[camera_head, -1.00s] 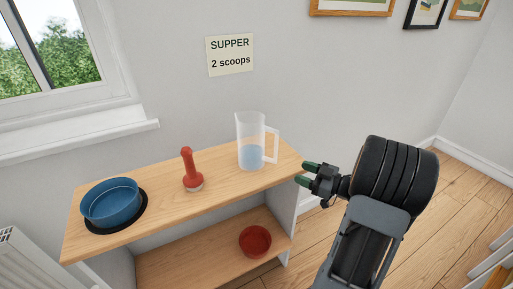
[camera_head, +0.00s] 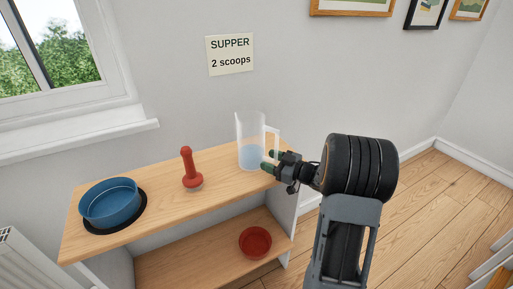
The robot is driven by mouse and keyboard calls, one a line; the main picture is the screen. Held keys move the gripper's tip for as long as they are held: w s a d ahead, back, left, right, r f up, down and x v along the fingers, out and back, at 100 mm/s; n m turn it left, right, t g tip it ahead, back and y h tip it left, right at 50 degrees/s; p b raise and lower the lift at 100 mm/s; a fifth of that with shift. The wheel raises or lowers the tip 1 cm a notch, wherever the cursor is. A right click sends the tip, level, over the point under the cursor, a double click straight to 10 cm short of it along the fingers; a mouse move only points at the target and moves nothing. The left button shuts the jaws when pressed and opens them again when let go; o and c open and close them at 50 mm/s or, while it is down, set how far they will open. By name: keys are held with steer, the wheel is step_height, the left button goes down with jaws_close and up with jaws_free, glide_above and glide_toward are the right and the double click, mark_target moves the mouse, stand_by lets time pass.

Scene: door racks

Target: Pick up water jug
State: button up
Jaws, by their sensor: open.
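The water jug (camera_head: 250,140) is clear, with pale blue water in its lower part and a white handle on its right side. It stands upright near the right end of the wooden shelf top (camera_head: 218,190). My gripper (camera_head: 268,160) is open at the jug's handle, with its green-tipped fingers pointing left. The fingers overlap the lower part of the handle in the picture. I cannot tell whether they touch it or whether the handle is between them.
A red scoop-like tool (camera_head: 190,168) stands left of the jug. A blue bowl (camera_head: 110,203) sits on a black mat at the left end. A red bowl (camera_head: 255,241) is on the lower shelf. The wall is close behind the unit.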

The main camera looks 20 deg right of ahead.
steer(key=shift+w+a, duration=0.3)
steer(key=shift+w, duration=0.05)
steer(key=shift+c, duration=0.5)
jaws_close()
